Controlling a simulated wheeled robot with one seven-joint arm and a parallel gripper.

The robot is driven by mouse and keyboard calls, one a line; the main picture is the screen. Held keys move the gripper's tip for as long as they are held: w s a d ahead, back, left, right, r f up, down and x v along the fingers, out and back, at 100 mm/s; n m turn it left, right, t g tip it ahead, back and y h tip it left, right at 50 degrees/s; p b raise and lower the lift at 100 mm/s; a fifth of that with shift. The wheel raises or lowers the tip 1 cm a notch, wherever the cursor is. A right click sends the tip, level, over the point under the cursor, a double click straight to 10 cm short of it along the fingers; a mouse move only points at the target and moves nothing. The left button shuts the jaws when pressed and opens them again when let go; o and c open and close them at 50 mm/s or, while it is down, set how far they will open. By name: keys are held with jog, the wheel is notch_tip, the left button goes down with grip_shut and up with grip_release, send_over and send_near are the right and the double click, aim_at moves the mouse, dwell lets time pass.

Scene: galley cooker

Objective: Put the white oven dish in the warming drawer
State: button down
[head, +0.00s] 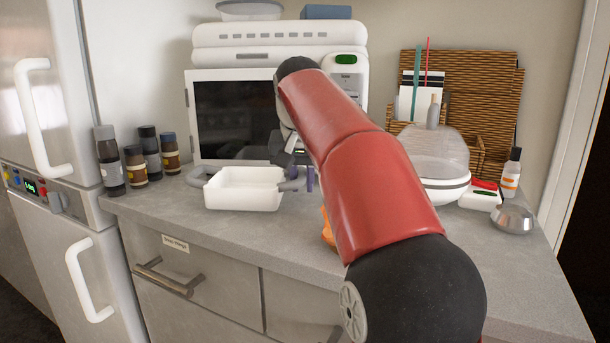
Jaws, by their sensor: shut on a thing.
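The white oven dish (243,190) is an open rectangular pan with grey handles, level at the front of the counter, left of my arm. My gripper (293,180) is at its right end, mostly hidden behind my red arm, and is shut on the dish near its right handle. I cannot tell whether the dish rests on the counter or hangs just above it. Below the counter is a closed grey drawer (217,307) with a bar handle (170,279) and a small label (175,243); the label is too small to read surely, so I cannot tell whether this is the warming drawer.
A microwave (235,115) stands behind the dish, with several dark bottles (110,160) to the left. A clear-lidded container (437,150), a white bottle (511,175) and a metal bowl (511,219) stand at right. An orange thing (328,230) is partly hidden by my arm.

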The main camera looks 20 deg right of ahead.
jog(key=shift+w+d, duration=0.1)
jog(key=shift+w, duration=0.45)
jog(key=shift+s, duration=0.35)
jog(key=shift+f, duration=0.15)
jog(key=c, duration=1.4)
grip_release()
jog(key=shift+o, duration=0.2)
